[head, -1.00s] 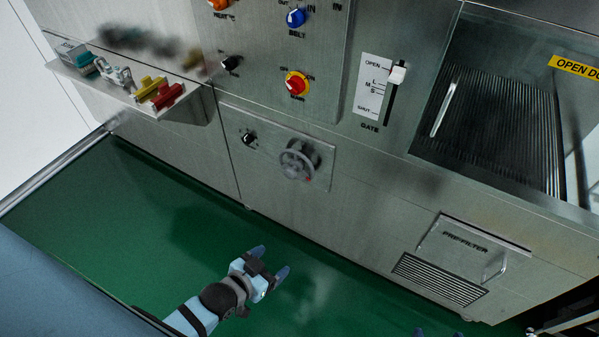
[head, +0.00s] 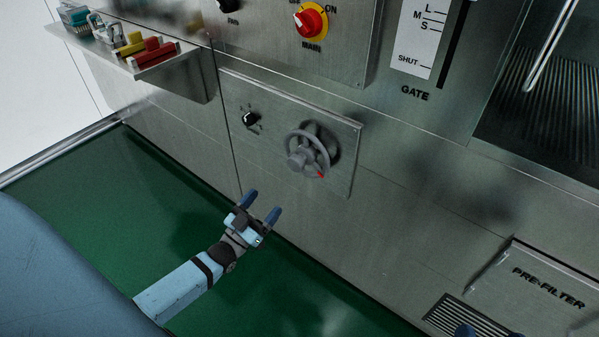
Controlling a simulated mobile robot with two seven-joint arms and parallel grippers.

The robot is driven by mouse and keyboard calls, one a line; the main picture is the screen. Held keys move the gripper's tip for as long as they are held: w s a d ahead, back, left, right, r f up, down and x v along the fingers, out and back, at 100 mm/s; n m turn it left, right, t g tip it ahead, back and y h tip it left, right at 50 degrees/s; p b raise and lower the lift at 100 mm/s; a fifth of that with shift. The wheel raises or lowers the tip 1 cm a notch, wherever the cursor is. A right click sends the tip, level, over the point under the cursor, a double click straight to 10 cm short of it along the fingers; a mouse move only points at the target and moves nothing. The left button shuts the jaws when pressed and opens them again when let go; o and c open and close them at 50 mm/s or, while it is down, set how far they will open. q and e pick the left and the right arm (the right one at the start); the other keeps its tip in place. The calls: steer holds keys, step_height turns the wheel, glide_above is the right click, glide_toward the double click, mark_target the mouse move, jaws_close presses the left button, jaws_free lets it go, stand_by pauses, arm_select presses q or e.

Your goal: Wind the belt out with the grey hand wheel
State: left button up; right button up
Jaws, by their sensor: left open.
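The grey hand wheel (head: 308,150) sits on a metal plate (head: 343,173) on the front of the washer. It has a red mark at its lower right rim and a grey knob toward its left. My left gripper (head: 262,203) is open and empty, below and left of the wheel and apart from it, with its fingers pointing up toward the panel. The belt does not show.
A small black selector knob (head: 250,118) is left of the wheel. A red main switch (head: 311,21) and the gate slider panel (head: 420,40) are above. A shelf (head: 150,59) with coloured items juts out at the upper left. A pre-filter cover (head: 545,290) is lower right.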

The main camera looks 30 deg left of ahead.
mark_target(293, 166)
arm_select(q)
steer(key=b+x, duration=0.2)
steer(key=x, duration=1.1)
steer(key=shift+r, duration=0.15)
steer(key=shift+w+r, duration=0.15)
steer(key=shift+w, duration=0.1)
arm_select(e)
steer(key=r, duration=0.1)
steer(key=a+r+t+y, duration=0.1)
steer(key=r, duration=0.1)
steer(key=r+t, duration=0.1)
steer(key=shift+s+a+r+y, duration=0.2)
steer(key=shift+a+r+y, duration=0.05)
steer(key=shift+r+y, duration=0.15)
arm_select(q)
steer(key=c, duration=1.3)
steer(key=shift+o, duration=0.2)
steer(key=shift+n, duration=0.3)
